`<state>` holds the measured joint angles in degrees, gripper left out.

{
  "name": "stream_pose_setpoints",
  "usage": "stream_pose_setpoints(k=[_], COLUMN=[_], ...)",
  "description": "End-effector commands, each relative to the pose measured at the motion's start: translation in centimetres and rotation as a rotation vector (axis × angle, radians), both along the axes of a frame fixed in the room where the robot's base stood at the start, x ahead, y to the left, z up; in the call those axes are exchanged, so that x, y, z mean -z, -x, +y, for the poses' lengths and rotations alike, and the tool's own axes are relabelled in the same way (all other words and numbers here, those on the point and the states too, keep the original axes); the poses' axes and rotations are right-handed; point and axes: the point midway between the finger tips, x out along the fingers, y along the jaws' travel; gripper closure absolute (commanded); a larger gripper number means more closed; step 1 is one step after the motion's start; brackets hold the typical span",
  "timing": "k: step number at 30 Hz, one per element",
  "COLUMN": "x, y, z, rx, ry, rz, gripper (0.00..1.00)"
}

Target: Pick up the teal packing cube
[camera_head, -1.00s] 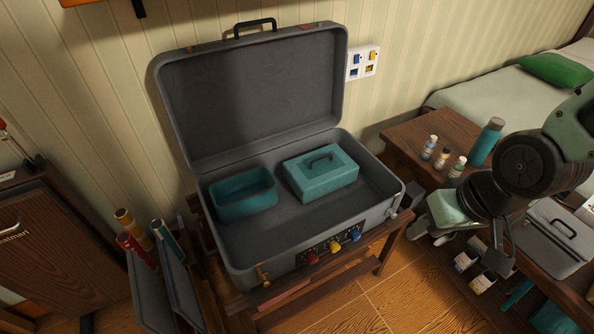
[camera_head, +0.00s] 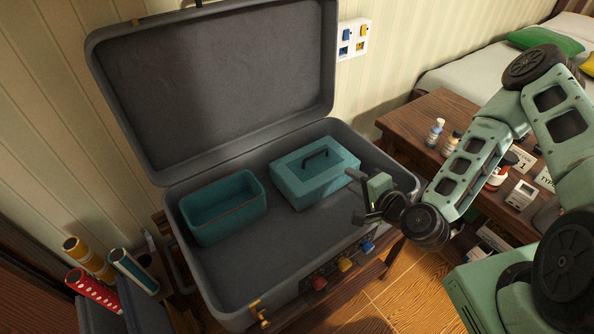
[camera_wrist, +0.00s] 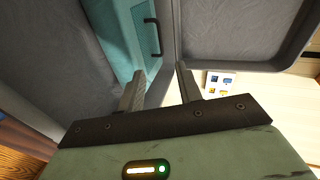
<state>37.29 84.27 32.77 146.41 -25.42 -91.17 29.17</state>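The teal packing cube (camera_head: 315,171) is a closed box with a dark handle on its lid. It lies in the right half of the open grey suitcase (camera_head: 285,237), next to an open teal bin (camera_head: 224,205). My gripper (camera_head: 355,196) is over the suitcase's right side, just right of the cube and apart from it. In the wrist view, my gripper's two fingers (camera_wrist: 158,88) are spread with nothing between them. There the cube (camera_wrist: 127,42) and its handle show beyond the fingers, up and to the left.
The suitcase lid (camera_head: 215,85) stands open behind. A wooden table (camera_head: 410,118) with bottles (camera_head: 435,132) is at the right. Coloured tubes (camera_head: 95,262) stand at the lower left. A wall panel with switches (camera_head: 353,40) is behind the suitcase.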

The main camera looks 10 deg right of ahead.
Motion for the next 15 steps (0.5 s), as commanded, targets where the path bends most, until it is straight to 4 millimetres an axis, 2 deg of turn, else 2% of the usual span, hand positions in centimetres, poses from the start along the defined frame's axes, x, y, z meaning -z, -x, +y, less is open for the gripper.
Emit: stream_pose_setpoints(k=[5,15], x=[0.7,2.2], y=[-0.7,-4.1], z=[-0.3,0.7], rx=[0.03,0.026], ry=[-0.016,-0.014], rz=[-0.011,-0.011], gripper=[0.65,0.65])
